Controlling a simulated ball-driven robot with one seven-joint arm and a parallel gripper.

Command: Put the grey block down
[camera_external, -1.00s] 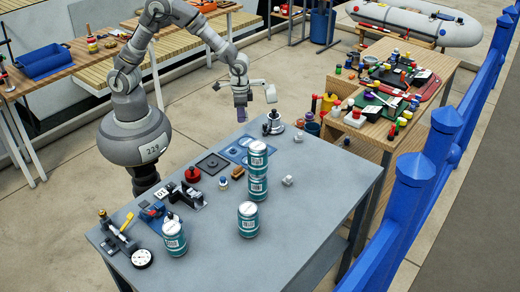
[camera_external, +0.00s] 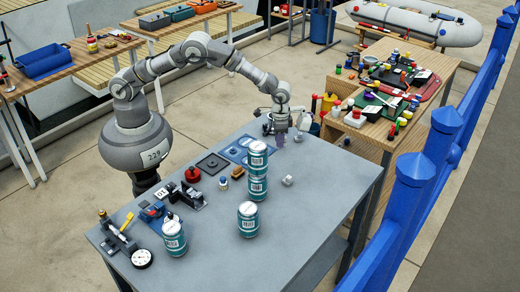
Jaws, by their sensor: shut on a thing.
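My gripper (camera_external: 281,131) points down over the far right part of the grey table (camera_external: 292,231). It is shut on the grey block (camera_external: 281,140), which looks slightly purple and hangs below the fingers. The block appears close above the tabletop, but I cannot tell whether it touches. Part of the block is hidden by the fingers. The gripper covers part of a metal fitting at the table's far corner.
Two stacked teal cans (camera_external: 257,175) stand just in front of the block. Another can (camera_external: 248,219) stands nearer, and one (camera_external: 174,235) at the left. A small pale cube (camera_external: 288,180) lies to the right. A blue mat (camera_external: 232,153) lies left. The table's right front is clear.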

